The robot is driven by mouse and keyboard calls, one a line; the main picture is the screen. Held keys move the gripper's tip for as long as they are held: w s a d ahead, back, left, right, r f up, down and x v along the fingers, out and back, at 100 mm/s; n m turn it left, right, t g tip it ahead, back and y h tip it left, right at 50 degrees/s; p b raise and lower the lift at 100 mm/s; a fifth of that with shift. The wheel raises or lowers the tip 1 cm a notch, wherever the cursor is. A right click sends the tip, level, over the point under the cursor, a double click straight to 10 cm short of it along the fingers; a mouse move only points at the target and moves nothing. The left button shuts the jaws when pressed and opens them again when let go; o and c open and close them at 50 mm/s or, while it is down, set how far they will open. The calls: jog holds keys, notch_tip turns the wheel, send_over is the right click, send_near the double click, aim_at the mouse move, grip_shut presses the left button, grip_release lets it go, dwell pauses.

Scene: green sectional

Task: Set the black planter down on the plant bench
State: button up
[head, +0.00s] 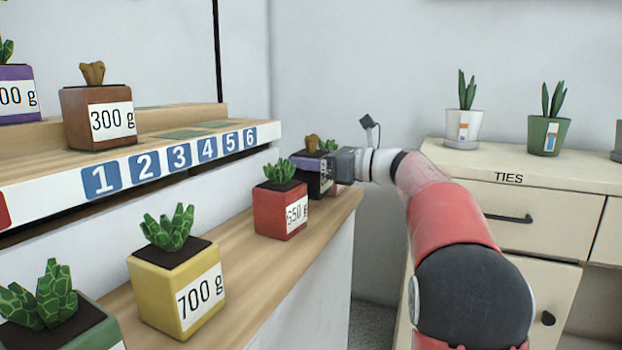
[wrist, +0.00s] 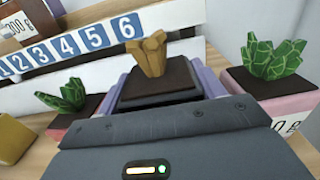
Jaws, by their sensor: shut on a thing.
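My gripper (head: 333,170) is shut on a small square planter (head: 299,161) at the far end of the wooden ledge. A stepped wooden bench (head: 170,122) with blue numbers 1 to 6 and green mats stands at left.
The lower ledge (head: 245,262) holds a red planter (head: 280,212), a yellow planter (head: 178,290) and a green one. A pink planter (wrist: 283,108) stands close right of the held one in the wrist view. A brown 300 g planter (head: 98,118) is on the bench. A cream cabinet (head: 545,210) stands right.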

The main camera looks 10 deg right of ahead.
aim_at(311, 174)
jog(key=shift+f+b, duration=0.35)
jog(key=shift+f, duration=1.15)
jog(key=shift+f, duration=0.1)
jog(key=o, duration=1.1)
jog(key=shift+o, duration=0.2)
jog(key=p+v, duration=0.1)
jog(key=v, duration=1.1)
jog(key=shift+d, duration=0.1)
